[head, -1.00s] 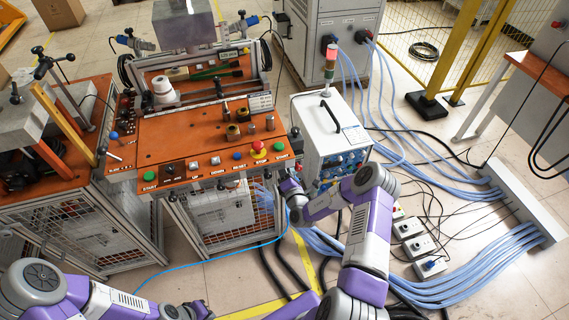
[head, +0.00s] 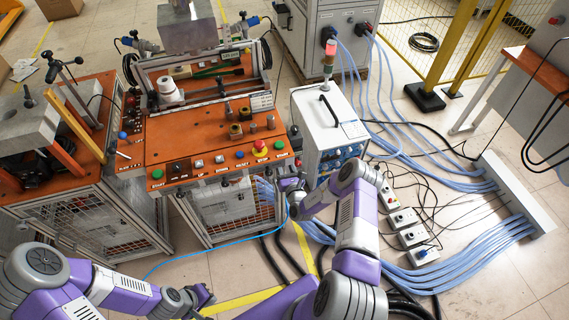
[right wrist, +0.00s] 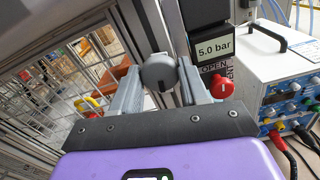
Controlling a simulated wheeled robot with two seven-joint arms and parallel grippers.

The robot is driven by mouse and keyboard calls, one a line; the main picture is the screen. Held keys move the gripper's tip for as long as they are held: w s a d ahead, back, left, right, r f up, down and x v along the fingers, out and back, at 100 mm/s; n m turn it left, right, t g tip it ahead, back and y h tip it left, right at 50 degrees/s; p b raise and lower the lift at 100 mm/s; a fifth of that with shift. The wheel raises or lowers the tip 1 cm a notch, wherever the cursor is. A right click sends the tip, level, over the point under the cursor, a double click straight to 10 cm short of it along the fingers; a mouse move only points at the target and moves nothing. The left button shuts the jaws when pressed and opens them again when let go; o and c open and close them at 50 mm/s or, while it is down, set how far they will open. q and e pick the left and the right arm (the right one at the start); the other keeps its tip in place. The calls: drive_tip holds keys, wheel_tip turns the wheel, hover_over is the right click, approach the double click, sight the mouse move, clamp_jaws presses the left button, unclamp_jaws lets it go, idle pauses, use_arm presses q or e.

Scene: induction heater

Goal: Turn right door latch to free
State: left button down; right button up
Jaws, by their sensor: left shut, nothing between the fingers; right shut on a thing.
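The right door latch, a round grey knob (right wrist: 158,72), shows in the right wrist view beside the metal frame of the machine. My right gripper (right wrist: 160,85) is shut on it, one finger on each side. In the head view, my right gripper (head: 292,188) is at the right front edge of the orange-topped machine, and the latch cannot be made out there. My left gripper (head: 204,298) is shut and empty, low in front of the machine and apart from it.
A red knob (right wrist: 222,87) sits right beside my right gripper, under a 5.0 bar display (right wrist: 214,49). A white power unit (head: 332,130) with cables stands just right of the machine. A mesh door (head: 225,210) is below the orange top (head: 205,135). Cables cover the floor at right.

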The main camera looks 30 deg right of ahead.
drive_tip(key=shift+n+p, duration=0.3)
drive_tip(key=shift+n, duration=0.6)
drive_tip(key=o, duration=1)
drive_tip(key=shift+o, duration=0.2)
drive_tip(key=p+v, duration=0.1)
drive_tip(key=v, duration=0.6)
drive_tip(key=shift+s, duration=0.3)
drive_tip(key=shift+a, duration=0.1)
